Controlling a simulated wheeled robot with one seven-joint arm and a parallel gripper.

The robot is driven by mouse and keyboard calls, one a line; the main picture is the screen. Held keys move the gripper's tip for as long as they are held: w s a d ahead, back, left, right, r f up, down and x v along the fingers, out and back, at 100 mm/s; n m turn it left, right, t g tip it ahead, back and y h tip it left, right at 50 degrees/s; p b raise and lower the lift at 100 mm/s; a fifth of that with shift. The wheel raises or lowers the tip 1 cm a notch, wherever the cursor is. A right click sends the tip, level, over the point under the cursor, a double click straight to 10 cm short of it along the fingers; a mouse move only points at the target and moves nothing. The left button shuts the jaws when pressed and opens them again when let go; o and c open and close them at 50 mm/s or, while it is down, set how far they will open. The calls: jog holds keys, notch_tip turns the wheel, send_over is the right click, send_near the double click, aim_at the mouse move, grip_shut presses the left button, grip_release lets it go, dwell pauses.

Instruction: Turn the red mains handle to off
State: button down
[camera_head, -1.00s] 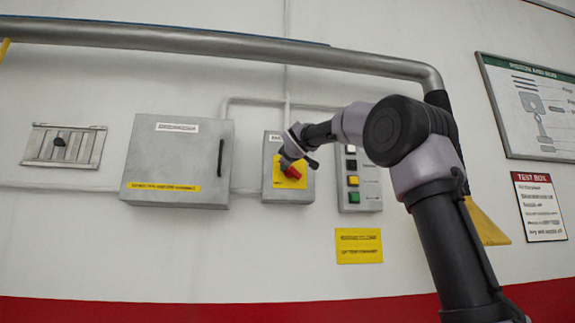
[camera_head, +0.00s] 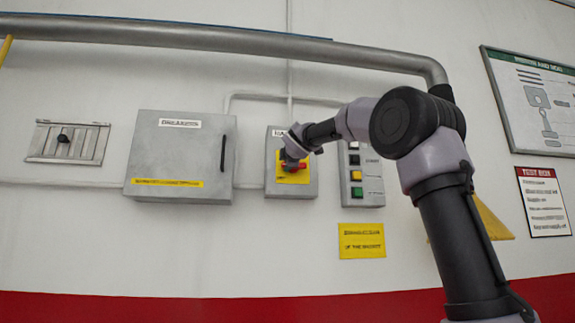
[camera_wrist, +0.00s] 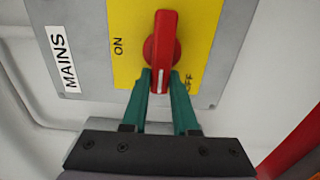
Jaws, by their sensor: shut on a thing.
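The red mains handle (camera_wrist: 162,50) sits on the yellow plate (camera_wrist: 203,22) of a grey box, which has a MAINS label (camera_wrist: 62,62). In the wrist view, ON is printed to the handle's left and OFF to its lower right. The handle's white-marked end points straight down in that view, between the two words. My gripper (camera_wrist: 160,78) has its teal fingers shut on that end, one on each side. In the head view, the handle (camera_head: 301,166) lies about level, and my gripper (camera_head: 290,159) covers its left part.
A grey breakers cabinet (camera_head: 180,155) is left of the mains box, and a button panel (camera_head: 361,175) stands close on the right. A metal pipe (camera_head: 220,43) runs above. A yellow sign (camera_head: 361,240) hangs below on the wall.

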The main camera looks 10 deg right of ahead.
jog(key=shift+f, duration=0.15)
jog(key=c, duration=0.7)
grip_release()
jog(key=shift+s, duration=0.1)
jog(key=s, duration=1)
jog(key=shift+s, duration=0.3)
